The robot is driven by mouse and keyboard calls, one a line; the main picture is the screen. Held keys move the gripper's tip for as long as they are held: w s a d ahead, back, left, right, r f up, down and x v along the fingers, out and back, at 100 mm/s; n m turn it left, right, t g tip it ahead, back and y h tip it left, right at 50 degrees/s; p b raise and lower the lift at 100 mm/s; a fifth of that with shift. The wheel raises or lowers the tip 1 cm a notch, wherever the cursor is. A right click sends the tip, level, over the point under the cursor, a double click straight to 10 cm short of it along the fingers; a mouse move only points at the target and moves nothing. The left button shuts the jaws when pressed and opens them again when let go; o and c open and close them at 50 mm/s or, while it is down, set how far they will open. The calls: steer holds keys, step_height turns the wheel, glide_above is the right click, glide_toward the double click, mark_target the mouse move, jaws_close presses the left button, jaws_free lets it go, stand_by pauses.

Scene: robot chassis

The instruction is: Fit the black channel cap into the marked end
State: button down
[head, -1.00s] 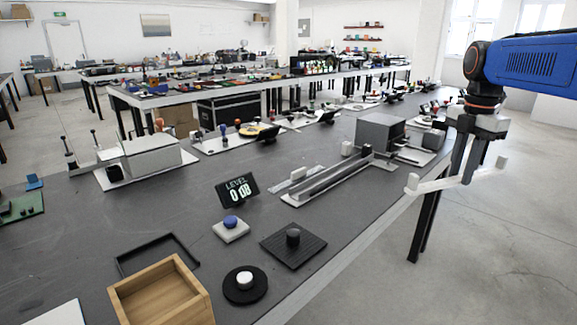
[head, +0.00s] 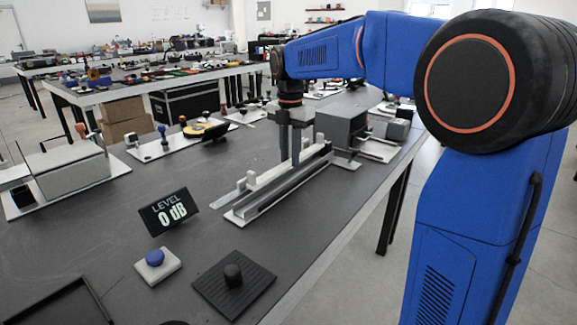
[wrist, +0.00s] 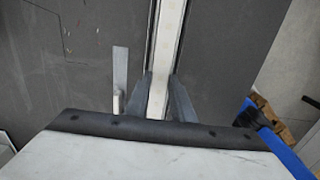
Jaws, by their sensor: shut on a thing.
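My gripper (head: 289,160) points down over the long grey channel (head: 262,204) on the dark table. Its fingers (wrist: 160,98) are shut on a long white bar (wrist: 169,35), which runs lengthwise along the channel. I cannot make out the black channel cap or a marked end for certain. A black round knob (head: 233,272) stands on a ribbed black pad (head: 215,288), apart from the gripper.
A thin metal strip (wrist: 120,68) lies left of the channel. A grey box (head: 340,128) stands beyond it. A LEVEL display (head: 169,211) and a blue button (head: 155,257) stand nearer. Bare table lies left of the display; the table's edge is to the right.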

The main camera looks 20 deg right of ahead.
mark_target(290, 161)
step_height(290, 161, down, 3)
steer(key=shift+f, duration=0.35)
steer(key=shift+s+d+f, duration=0.1)
steer(key=shift+f, duration=0.05)
steer(key=shift+s+f, duration=0.1)
steer(key=shift+f, duration=0.4)
steer(key=c, duration=1.6)
jaws_free()
steer(key=shift+o, duration=0.3)
steer(key=shift+r, duration=0.65)
step_height(290, 161, up, 12)
